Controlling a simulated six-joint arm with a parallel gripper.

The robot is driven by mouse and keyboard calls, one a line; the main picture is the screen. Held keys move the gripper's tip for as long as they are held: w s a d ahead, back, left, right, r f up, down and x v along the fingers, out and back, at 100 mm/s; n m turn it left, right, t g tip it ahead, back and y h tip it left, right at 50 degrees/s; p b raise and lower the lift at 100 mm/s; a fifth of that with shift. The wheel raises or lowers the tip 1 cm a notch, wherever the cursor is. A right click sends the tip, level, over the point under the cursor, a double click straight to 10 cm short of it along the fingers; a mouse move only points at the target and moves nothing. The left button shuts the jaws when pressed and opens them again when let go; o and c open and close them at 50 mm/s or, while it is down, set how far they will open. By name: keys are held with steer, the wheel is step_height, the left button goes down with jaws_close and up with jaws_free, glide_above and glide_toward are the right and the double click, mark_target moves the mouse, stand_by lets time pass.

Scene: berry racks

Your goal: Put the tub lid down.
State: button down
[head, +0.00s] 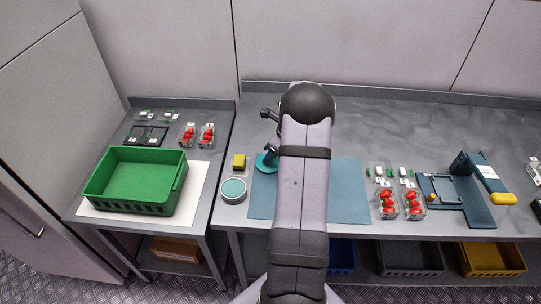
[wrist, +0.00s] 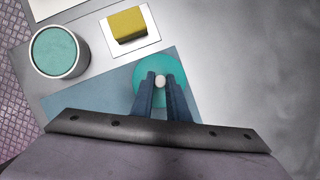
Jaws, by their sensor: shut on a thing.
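The tub lid (wrist: 147,66) is a flat teal disc with a small pale knob at its centre. My gripper (wrist: 160,84) is shut on this knob in the wrist view. In the head view the lid (head: 265,162) shows beside my arm, with my gripper (head: 270,151) just above it. The lid is over or on the left end of the blue mat; I cannot tell whether it touches. The round tub (head: 233,190) with a white rim and teal inside stands left of the mat. It also shows at the upper left of the wrist view (wrist: 58,51).
A yellow block (wrist: 128,24) sits on a white square beside the tub. The blue mat (head: 348,190) looks bare right of my arm. Clear boxes of red berries (head: 387,207) stand right of it. A green crate (head: 134,181) is on the left table.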

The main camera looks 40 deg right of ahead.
steer(key=c, duration=1.7)
jaws_free()
steer(key=shift+f, duration=0.1)
steer(key=b+v, duration=0.3)
steer(key=v, duration=0.9)
steer(key=s+a+f+n+g, duration=0.1)
steer(key=a+n, duration=0.7)
steer(key=a, duration=0.3)
steer(key=s+a+f+n+g, duration=0.1)
steer(key=s+a+n+g, duration=0.1)
steer(key=a+n, duration=0.65)
steer(key=shift+s+a+f+n+g+h, duration=0.2)
steer(key=shift+s+a+f+n, duration=0.4)
steer(key=shift+s+a+n, duration=1.9)
steer(key=shift+s+a+f+n+g+h, duration=0.2)
steer(key=shift+s+a+f+n, duration=0.4)
steer(key=shift+s+a+n, duration=1.85)
steer(key=shift+s+a+f+n+g+h, duration=0.2)
steer(key=shift+s+a+f+n, duration=0.4)
steer(key=shift+s+a+n, duration=1.85)
